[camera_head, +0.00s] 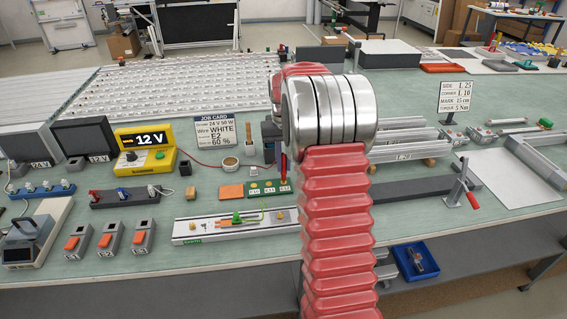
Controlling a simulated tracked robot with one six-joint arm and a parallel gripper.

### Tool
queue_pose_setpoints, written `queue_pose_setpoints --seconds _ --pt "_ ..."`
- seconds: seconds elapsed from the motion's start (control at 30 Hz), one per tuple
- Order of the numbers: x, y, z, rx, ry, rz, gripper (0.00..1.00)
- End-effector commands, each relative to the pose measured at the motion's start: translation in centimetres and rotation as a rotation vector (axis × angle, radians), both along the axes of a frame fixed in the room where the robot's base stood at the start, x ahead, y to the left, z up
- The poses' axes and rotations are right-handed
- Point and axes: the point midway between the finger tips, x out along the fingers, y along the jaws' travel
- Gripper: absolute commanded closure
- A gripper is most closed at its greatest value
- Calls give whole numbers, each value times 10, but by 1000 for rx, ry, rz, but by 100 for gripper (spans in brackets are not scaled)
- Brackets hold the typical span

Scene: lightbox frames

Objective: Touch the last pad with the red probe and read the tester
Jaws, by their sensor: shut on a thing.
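My gripper (273,147) shows partly left of my arm and is shut on the red probe (284,168), which is upright, tip down. The probe is over the right end of a small green board (250,196) with a row of labelled pads. Its tip is at or just above the rightmost pad (285,187); I cannot tell whether it touches. My arm hides part of the gripper and the area right of the board. The yellow tester (145,148) at the left shows "12 V". A thin red wire (205,163) runs from it towards the probe.
An orange block (232,192) sits left of the board. A pale rail (205,229) with a green connector lies in front. Grey switches (108,240) stand at front left. A red-handled clamp (461,185) stands right.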

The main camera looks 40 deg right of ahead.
Motion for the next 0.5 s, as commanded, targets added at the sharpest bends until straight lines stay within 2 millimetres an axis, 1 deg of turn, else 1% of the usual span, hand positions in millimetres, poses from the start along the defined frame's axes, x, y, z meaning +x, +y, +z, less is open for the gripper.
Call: queue_pose_setpoints --seconds 0.5 --pt "1 0 32 -3 -5 0 100"
